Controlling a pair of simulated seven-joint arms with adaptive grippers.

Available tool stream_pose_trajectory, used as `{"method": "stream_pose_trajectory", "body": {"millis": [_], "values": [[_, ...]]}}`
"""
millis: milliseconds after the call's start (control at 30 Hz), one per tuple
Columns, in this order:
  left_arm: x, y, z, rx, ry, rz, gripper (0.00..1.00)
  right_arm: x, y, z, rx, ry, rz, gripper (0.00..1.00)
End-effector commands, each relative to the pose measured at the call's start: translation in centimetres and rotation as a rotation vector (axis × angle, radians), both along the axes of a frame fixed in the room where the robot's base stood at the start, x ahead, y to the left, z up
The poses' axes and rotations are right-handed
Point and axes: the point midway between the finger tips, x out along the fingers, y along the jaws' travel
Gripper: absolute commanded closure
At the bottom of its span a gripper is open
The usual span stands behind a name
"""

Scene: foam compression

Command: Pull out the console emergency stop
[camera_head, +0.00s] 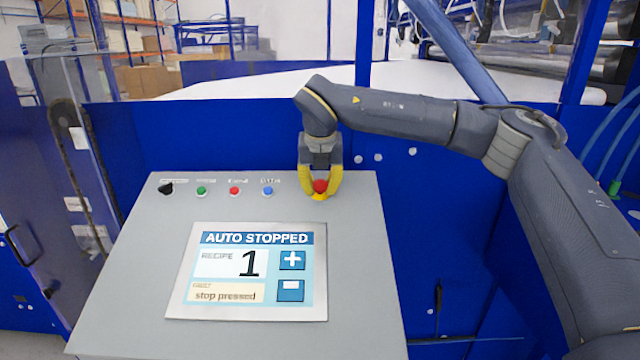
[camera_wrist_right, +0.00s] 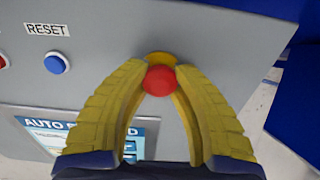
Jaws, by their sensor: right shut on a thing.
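The console emergency stop is a red round button (camera_head: 320,186) on a yellow base, at the top right of the grey console (camera_head: 150,290). My right gripper (camera_head: 321,190) comes down over it with its yellow fingers shut on its two sides. In the right wrist view the red button (camera_wrist_right: 159,80) sits between the fingertips of the gripper (camera_wrist_right: 160,72), with the yellow base (camera_wrist_right: 161,57) behind it. The console screen (camera_head: 250,268) reads "AUTO STOPPED", recipe 1, and "stop pressed". My left gripper is not in view.
Left of the emergency stop, a black switch (camera_head: 166,188) and green (camera_head: 201,190), red (camera_head: 234,190) and blue (camera_head: 267,190) buttons line the console's top. A blue machine panel (camera_head: 440,230) stands behind and to the right. A clear door (camera_head: 75,150) is at left.

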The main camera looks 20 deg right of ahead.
Motion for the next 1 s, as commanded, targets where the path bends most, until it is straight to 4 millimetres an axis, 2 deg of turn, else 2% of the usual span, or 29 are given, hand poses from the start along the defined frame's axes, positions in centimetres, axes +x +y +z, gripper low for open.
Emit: {"method": "stream_pose_trajectory", "body": {"millis": [700,733,1000], "values": [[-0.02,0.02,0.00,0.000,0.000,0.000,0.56,-0.18,0.08,0.62,0.000,-0.002,0.000,1.00],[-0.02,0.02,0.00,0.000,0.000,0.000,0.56,-0.18,0.07,0.57,0.001,-0.001,0.000,0.71],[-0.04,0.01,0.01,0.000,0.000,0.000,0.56,-0.18,0.06,0.50,0.000,0.000,0.000,0.40]]}}
